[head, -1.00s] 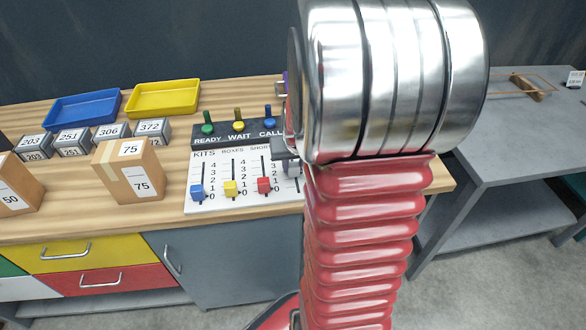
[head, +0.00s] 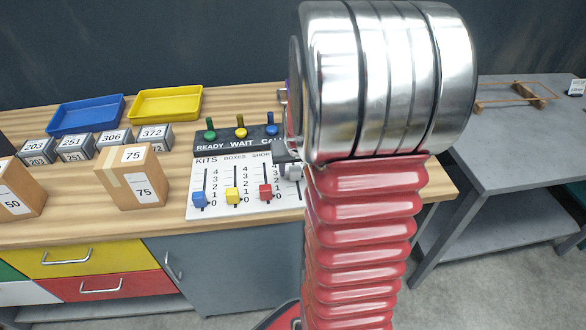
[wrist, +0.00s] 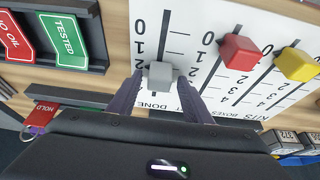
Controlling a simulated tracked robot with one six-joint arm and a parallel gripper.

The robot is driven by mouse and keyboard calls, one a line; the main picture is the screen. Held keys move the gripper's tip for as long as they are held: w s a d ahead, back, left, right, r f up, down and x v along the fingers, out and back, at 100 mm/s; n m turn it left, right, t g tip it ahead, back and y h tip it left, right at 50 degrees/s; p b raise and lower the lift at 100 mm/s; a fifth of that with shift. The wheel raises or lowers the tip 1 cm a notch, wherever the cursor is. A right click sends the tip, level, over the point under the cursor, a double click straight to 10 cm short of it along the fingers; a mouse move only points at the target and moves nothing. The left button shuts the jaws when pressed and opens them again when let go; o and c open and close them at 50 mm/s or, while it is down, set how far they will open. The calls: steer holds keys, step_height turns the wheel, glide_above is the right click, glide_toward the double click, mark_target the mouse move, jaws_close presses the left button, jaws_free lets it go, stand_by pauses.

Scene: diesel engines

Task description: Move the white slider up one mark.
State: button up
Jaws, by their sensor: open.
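The white slider (wrist: 160,74) sits in the slot of the DONE column on the white panel (wrist: 180,20). In the wrist view the panel appears upside down, and the knob stands beside the printed 2, though its height makes the exact mark hard to read. My gripper (wrist: 160,80) is open, with one dark finger on each side of the white knob. I cannot tell whether either finger touches it. In the head view my arm covers most of the DONE column.
The red slider (head: 265,192), yellow slider (head: 232,195) and blue slider (head: 199,199) stand low on neighbouring scales. Several knobs, including a green one (head: 210,130), rise behind. A cardboard box (head: 132,178) stands left of the panel. A TESTED sign (wrist: 66,40) is near one finger.

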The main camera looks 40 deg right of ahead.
steer(key=v, duration=1.3)
steer(key=shift+s+a+r, duration=0.15)
steer(key=shift+r, duration=0.15)
steer(key=s+a+r+n, duration=0.1)
steer(key=s+a+n, duration=0.1)
steer(key=a, duration=0.6)
steer(key=s+a+r+n+t+y, duration=0.1)
steer(key=s+a+r+n, duration=0.1)
steer(key=a, duration=0.7)
steer(key=s+a+r+n+t+y, duration=0.1)
steer(key=s+a, duration=0.3)
steer(key=a, duration=0.5)
steer(key=shift+a+r+n, duration=0.15)
steer(key=shift+r+n, duration=0.05)
steer(key=shift+n, duration=0.7)
steer(key=shift+s, duration=0.1)
